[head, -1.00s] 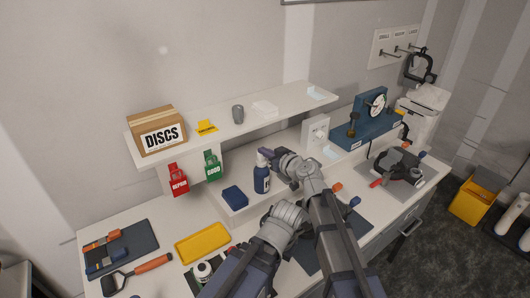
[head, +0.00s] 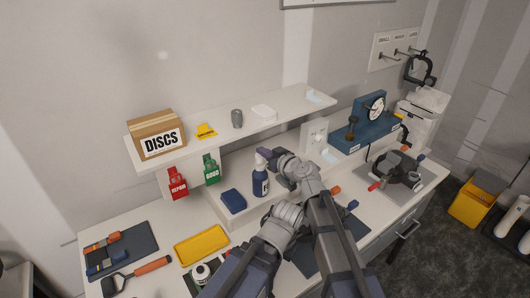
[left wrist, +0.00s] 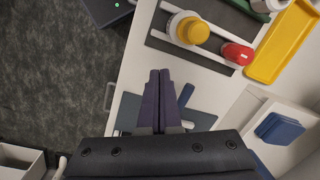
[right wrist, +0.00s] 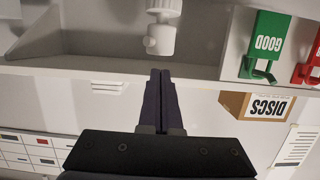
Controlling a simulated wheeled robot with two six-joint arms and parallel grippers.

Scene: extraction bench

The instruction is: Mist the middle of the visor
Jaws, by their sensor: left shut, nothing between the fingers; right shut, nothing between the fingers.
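A dark blue spray bottle (head: 260,184) with a pale label stands upright on the bench riser below the shelf. My right gripper (head: 268,155) is shut and empty at the bottle's head; I cannot tell whether it touches. In the right wrist view its closed fingers (right wrist: 160,75) point at a white fitting (right wrist: 161,28). My left gripper (left wrist: 158,75) is shut and empty over the bench's front edge in the left wrist view. A dark, curved item (head: 398,168) lies on a grey mat at the right; I cannot tell whether it is the visor.
A shelf (head: 215,148) carries the DISCS box (head: 158,136) and small items. Red and green tags (head: 211,170) hang below it. A blue block (head: 233,201) is left of the bottle. A yellow tray (head: 201,245) lies in front. A blue dial stand (head: 366,125) stands right.

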